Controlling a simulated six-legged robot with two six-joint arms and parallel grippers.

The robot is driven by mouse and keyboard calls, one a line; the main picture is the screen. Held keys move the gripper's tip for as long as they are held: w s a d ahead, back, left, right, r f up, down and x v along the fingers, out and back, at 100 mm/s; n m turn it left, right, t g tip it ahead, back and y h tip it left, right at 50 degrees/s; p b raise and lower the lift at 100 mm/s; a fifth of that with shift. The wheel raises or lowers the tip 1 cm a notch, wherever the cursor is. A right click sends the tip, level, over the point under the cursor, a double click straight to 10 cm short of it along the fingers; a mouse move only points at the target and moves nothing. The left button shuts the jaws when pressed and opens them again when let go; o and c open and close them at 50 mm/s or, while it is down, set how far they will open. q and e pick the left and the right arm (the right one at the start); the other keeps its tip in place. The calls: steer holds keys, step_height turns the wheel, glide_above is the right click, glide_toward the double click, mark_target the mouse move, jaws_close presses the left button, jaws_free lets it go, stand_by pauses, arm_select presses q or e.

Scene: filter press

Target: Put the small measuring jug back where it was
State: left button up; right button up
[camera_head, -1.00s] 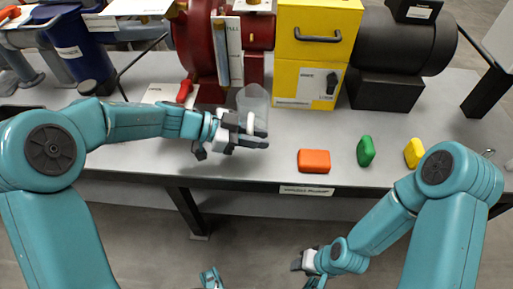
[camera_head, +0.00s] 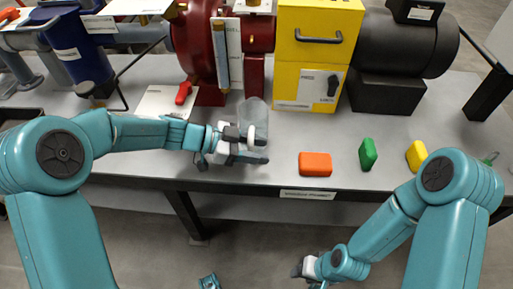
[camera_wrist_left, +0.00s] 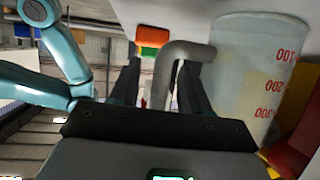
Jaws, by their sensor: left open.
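The small measuring jug (camera_head: 254,113) is a clear, pale cup near the front of the grey table. It appears upright; my left gripper hides its lower part. The left wrist view shows the jug (camera_wrist_left: 250,75) close up, with red marks 100, 200 and 300 and a grey handle. My left gripper (camera_head: 257,149) is open in front of the jug. In the wrist view the handle lies between its two fingers (camera_wrist_left: 158,80). Whether a finger touches it I cannot tell. My right gripper (camera_head: 306,266) hangs low in front of the table, its jaws unclear.
An orange block (camera_head: 315,164), a green block (camera_head: 368,154) and a yellow block (camera_head: 416,156) lie to the right. Behind stand red machinery (camera_head: 197,45), a yellow box (camera_head: 305,65) and a black motor (camera_head: 405,45). A white card (camera_head: 160,103) lies behind my left arm.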

arm_select(q)
steer(key=p+v, duration=0.4)
steer(key=v, duration=0.8)
steer(key=shift+s, duration=0.15)
